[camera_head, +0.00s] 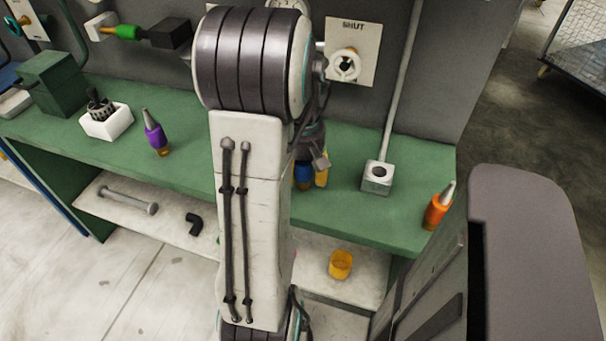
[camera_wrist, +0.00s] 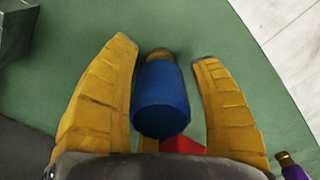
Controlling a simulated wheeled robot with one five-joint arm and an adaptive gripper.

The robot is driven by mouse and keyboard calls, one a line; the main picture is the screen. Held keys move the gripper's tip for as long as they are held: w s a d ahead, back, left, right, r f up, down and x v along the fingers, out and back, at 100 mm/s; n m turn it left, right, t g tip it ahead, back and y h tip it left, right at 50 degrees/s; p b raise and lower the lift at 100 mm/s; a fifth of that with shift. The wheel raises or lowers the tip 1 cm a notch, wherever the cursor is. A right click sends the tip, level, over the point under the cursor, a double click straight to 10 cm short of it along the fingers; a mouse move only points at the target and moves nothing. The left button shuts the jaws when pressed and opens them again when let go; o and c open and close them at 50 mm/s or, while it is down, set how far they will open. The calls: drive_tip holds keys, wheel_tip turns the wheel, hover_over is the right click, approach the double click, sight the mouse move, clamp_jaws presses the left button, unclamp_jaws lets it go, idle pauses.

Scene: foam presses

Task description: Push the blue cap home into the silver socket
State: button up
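The blue cap (camera_wrist: 161,100) is between the two yellow fingers of my gripper (camera_wrist: 164,58) in the wrist view. A gap shows on each side of it, wider on the right, so the fingers look open around it. Its far end is brownish. In the head view the blue cap (camera_head: 303,172) shows partly beside a yellow finger of my gripper (camera_head: 313,180), low over the green bench; my arm hides the rest. The silver socket (camera_head: 378,181), a square block with a round hole, stands on the bench to the right. A grey block at the wrist view's upper left appears to be this socket (camera_wrist: 14,30).
A slanted rod (camera_head: 402,80) rises behind the socket. Bench around the socket is clear. A red thing (camera_wrist: 182,146) shows behind the cap.

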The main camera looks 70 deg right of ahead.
drive_tip(key=c, duration=1.1)
drive_tip(key=shift+r, duration=0.1)
